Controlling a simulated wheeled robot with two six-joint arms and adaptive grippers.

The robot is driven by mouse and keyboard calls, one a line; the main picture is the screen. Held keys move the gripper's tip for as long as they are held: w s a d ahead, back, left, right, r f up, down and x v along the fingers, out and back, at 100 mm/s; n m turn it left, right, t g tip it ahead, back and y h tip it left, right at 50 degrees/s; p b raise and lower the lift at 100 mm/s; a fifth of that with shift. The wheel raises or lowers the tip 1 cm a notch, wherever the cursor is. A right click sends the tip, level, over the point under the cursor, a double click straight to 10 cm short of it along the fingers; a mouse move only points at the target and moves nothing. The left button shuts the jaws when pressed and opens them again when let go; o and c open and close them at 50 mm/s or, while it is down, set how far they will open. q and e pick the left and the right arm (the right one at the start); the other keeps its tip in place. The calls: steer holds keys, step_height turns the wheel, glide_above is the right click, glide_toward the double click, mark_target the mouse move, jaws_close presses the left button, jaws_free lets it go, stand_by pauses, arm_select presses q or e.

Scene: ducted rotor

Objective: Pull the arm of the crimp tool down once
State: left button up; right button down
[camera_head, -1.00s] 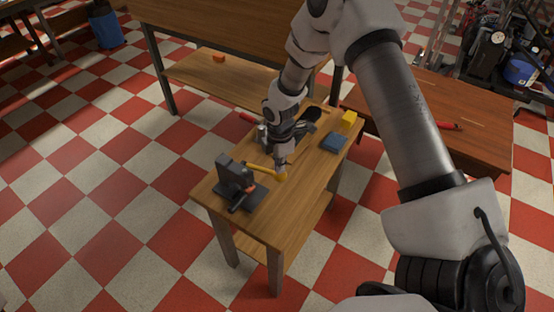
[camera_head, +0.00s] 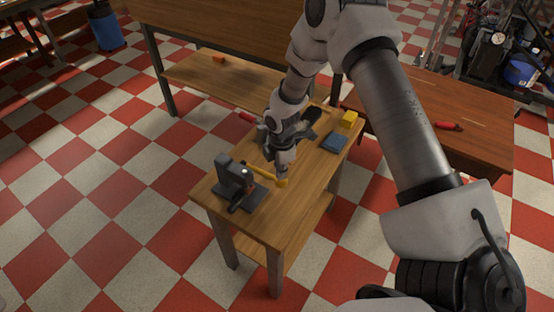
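The crimp tool (camera_head: 234,180) is a dark grey block on a flat base, near the front left of the small wooden table. Its yellow arm (camera_head: 264,174) reaches to the right and slopes down to a knob at its end. My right gripper (camera_head: 282,175) comes down from above, with its fingertips at the knob end of the yellow arm. The fingertips are small and seen narrow, so I cannot tell whether they are closed on the arm or only touch it. My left gripper is not in view.
The small table (camera_head: 275,215) also bears a blue block (camera_head: 334,143), a yellow block (camera_head: 349,119) and a black item (camera_head: 313,114) behind my gripper. A red-handled tool (camera_head: 448,126) lies on the table at right. The small table's front right is clear.

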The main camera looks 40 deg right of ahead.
steer(key=shift+f, duration=0.35)
steer(key=shift+w+f+b, duration=0.1)
steer(key=shift+f+b, duration=0.45)
steer(key=shift+f, duration=0.4)
steer(key=shift+f+b, duration=0.35)
steer(key=shift+f, duration=0.2)
step_height(320, 180, up, 13)
steer(key=w+a+p, duration=0.1)
steer(key=w+p, duration=0.1)
steer(key=p, duration=0.6)
steer(key=shift+w+p, duration=0.15)
steer(key=shift+p, duration=0.2)
steer(key=shift+r, duration=0.1)
steer(key=shift+r, duration=0.1)
